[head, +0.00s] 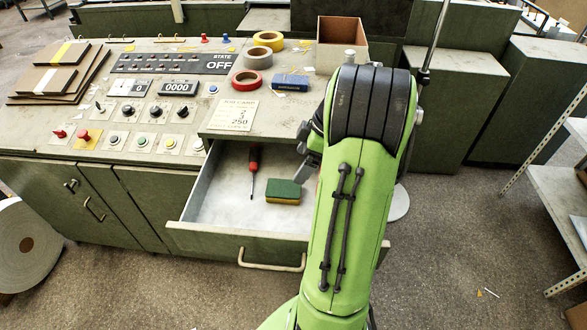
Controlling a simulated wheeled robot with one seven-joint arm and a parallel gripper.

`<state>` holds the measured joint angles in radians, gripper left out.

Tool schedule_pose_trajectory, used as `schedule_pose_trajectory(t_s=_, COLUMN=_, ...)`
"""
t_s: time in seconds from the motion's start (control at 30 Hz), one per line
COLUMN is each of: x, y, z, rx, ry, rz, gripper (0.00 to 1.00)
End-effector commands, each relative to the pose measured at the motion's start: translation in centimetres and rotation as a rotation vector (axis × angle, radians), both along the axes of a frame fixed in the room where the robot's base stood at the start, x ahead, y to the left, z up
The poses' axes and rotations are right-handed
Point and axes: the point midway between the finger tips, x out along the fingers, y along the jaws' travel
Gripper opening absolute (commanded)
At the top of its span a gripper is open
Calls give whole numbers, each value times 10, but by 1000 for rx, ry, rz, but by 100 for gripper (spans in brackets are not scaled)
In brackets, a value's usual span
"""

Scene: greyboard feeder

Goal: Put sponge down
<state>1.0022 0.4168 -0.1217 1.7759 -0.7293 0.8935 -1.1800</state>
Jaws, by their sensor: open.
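A sponge (283,191) with a green top and a yellow lower layer lies in the open drawer (215,205), toward the right side of its floor. My gripper (303,174) is over the right part of the drawer, just above and right of the sponge in the picture. It is open. It is partly hidden behind my green arm, so only one grey finger shows clearly. I see no finger touching the sponge.
A red-handled screwdriver (253,170) lies left of the sponge. Above the drawer, the worktop holds a job card (234,114), tape rolls (251,83), a blue box (291,82) and an open cardboard box (341,43). The drawer's left floor is clear.

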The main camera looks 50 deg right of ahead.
Motion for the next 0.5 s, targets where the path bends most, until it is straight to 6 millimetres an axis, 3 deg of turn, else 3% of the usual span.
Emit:
schedule_pose_trajectory(t_s=0.07, x=5, y=14, z=12, rx=-9, ry=4, rz=-10, gripper=97)
schedule_pose_trajectory(t_s=0.13, x=13, y=44, z=29, rx=-25, ry=17, rz=-47, gripper=97)
schedule_pose_trajectory(t_s=0.27, x=12, y=128, z=69, rx=-55, ry=34, rz=-178, gripper=97)
schedule_pose_trajectory(t_s=0.4, x=-28, y=212, z=94, rx=-62, ry=5, rz=-355, gripper=97)
schedule_pose_trajectory(t_s=0.5, x=-69, y=248, z=97, rx=-37, ry=-39, rz=-482, gripper=97)
